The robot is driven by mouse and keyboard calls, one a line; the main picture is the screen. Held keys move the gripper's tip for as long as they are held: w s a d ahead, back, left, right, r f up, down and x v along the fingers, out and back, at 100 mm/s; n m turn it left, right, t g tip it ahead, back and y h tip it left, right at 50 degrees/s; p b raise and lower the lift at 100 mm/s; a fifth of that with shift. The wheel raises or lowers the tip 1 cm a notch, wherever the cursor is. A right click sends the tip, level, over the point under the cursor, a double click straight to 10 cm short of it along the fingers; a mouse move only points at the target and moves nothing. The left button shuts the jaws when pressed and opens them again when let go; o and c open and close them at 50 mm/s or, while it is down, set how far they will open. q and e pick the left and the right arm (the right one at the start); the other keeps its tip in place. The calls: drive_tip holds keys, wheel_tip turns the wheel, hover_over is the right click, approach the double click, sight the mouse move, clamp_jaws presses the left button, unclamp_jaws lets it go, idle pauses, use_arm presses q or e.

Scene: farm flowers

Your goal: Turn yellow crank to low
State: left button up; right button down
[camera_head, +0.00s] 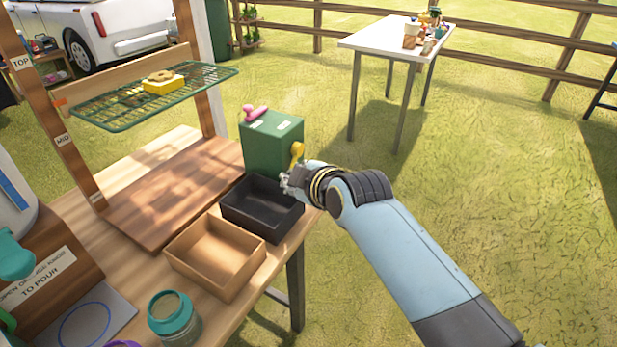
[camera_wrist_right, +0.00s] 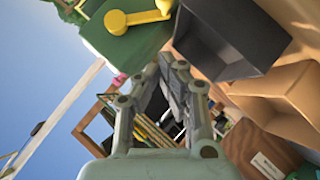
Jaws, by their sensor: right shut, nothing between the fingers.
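The yellow crank (camera_head: 297,150) is on the right side of a green box (camera_head: 272,143) that stands on the wooden table. In the right wrist view the crank (camera_wrist_right: 138,17) is at the top, with a round knob at one end of its arm. My right gripper (camera_head: 287,184) is shut and empty, just below the crank and beside the black tray. In the right wrist view its fingertips (camera_wrist_right: 172,60) are together, apart from the crank. A pink handle (camera_head: 255,113) sits on top of the green box. The labels on the box are too small to read. My left gripper is not in view.
A black tray (camera_head: 231,210) sits in front of the green box, close to my right gripper. A tan wooden tray (camera_head: 187,269) and a teal-lidded jar (camera_head: 190,329) are nearer. A green wire rack (camera_head: 88,110) holds a yellow block. Grass lies open to the right.

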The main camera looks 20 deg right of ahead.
drive_tip(key=s+d+r+m+g+y+b, duration=0.1)
drive_tip(key=s+r+m+g+y+b, duration=0.1)
drive_tip(key=s, duration=0.5)
drive_tip(key=w+d+r+b, duration=0.3)
drive_tip(key=b, duration=0.2)
drive_tip(key=x, duration=0.4)
drive_tip(key=d+x, duration=0.1)
drive_tip(key=x, duration=0.2)
drive_tip(key=f+b+x, duration=0.1)
drive_tip(key=x, duration=0.3)
drive_tip(key=shift+d+f, duration=0.15)
drive_tip(key=shift+f, duration=0.1)
drive_tip(key=shift+w+d+f, duration=0.15)
drive_tip(key=shift+f, duration=0.25)
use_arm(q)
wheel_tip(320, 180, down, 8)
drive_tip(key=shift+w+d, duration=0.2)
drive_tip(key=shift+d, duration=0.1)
